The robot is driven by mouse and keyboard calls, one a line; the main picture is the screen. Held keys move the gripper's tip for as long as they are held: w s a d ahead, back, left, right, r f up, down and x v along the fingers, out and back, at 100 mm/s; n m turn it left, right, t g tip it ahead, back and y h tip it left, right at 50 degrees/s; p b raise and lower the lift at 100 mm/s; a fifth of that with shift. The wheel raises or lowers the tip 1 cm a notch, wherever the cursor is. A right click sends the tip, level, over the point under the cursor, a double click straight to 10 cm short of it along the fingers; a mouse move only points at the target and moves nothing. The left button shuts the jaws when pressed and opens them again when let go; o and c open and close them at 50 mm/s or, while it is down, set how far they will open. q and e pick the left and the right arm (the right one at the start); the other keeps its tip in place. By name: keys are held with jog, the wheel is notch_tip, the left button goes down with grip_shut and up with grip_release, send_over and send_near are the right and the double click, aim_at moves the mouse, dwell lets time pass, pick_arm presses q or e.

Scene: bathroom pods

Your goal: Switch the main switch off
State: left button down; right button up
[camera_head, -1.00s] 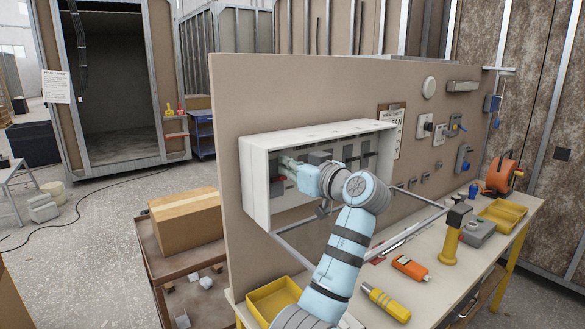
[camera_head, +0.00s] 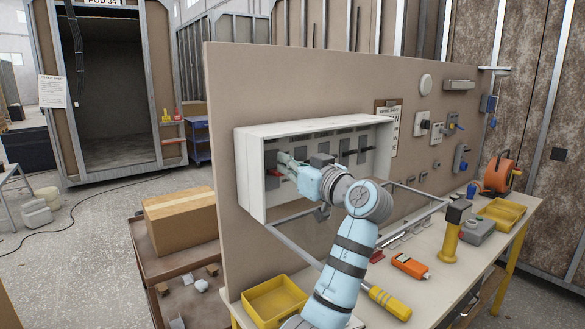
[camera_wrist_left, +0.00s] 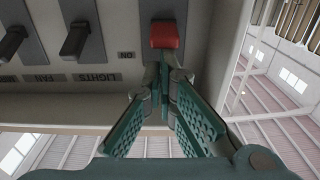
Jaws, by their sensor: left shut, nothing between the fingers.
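The open white breaker box (camera_head: 251,190) is mounted on the brown board, with a row of switches inside. The red main switch (camera_head: 272,172) is at its left end, partly behind my gripper. In the left wrist view the red switch (camera_wrist_left: 165,35) sits on a grey plate beside an "ON" label, which appears upside down. My left gripper (camera_head: 284,163) reaches into the box at this switch. In the wrist view its fingertips (camera_wrist_left: 165,76) are shut and empty, right at the switch's near end; I cannot tell whether they touch. My right gripper is not in view.
Black switches labelled LIGHTS (camera_wrist_left: 75,40) and FAN (camera_wrist_left: 12,42) are beside the red one. The box's side wall (camera_wrist_left: 225,60) is close to my gripper. The workbench holds a yellow tray (camera_head: 273,298), an orange meter (camera_head: 409,265) and a yellow-handled tool (camera_head: 388,302).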

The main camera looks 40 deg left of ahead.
pick_arm(q)
jog(key=shift+d+f, duration=0.25)
jog(key=shift+f, duration=0.2)
jog(key=v, duration=1.2)
